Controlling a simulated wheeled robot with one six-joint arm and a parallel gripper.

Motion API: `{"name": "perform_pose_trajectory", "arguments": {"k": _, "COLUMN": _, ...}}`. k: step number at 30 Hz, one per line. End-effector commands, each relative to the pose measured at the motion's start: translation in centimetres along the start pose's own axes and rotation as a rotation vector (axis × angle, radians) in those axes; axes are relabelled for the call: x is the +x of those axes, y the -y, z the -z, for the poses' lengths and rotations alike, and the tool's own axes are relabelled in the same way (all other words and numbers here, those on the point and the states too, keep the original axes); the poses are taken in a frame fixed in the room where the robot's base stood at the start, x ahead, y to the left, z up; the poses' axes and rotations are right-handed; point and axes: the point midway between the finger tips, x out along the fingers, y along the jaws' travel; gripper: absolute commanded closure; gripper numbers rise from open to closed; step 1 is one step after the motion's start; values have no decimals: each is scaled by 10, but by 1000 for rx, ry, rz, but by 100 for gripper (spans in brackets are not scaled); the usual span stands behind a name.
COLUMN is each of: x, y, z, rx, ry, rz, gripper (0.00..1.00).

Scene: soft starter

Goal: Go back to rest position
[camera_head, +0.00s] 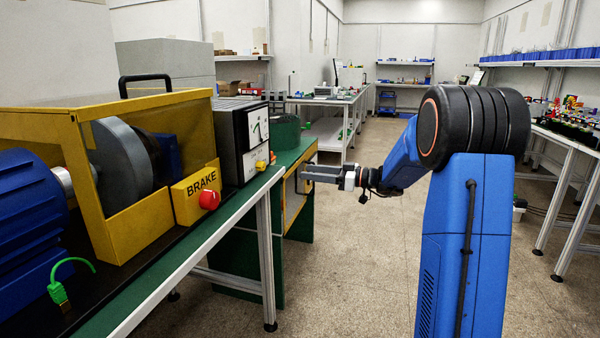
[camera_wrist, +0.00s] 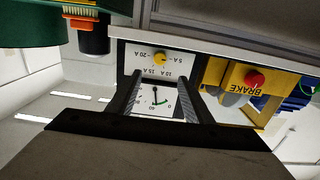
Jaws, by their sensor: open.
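My gripper (camera_head: 322,174) is at the end of my blue arm, over the aisle beside the green bench in the head view. It points left toward the bench. In the wrist view my gripper (camera_wrist: 162,82) shows two dark fingers apart with nothing between them. Behind the fingers is a meter box with a white front and a dial (camera_wrist: 156,99), seen upside down. The same meter box (camera_head: 258,128) stands on the bench in the head view. The fingers appear apart from it, though the exact gap cannot be told.
A yellow-framed machine with a BRAKE box (camera_head: 196,192) and red knob stands at the left, beside a blue motor (camera_head: 30,230). The bench edge (camera_head: 240,203) runs along the left. A table with several parts (camera_head: 570,135) stands right. The floor aisle (camera_head: 375,240) is clear.

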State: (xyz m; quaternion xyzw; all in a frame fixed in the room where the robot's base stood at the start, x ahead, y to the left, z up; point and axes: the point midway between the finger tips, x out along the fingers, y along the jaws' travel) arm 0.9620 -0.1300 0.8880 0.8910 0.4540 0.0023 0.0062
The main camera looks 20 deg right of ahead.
Motion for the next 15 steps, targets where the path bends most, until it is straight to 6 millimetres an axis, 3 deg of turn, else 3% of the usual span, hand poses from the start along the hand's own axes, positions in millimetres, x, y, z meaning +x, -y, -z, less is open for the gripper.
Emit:
{"name": "perform_pose_trajectory", "arguments": {"k": 5, "x": -9, "y": 0, "z": 0, "rx": 0, "ry": 1, "rz": 0, "gripper": 54}}
{"name": "perform_pose_trajectory", "arguments": {"k": 15, "x": -10, "y": 0, "z": 0, "rx": 0, "ry": 1, "rz": 0, "gripper": 54}}
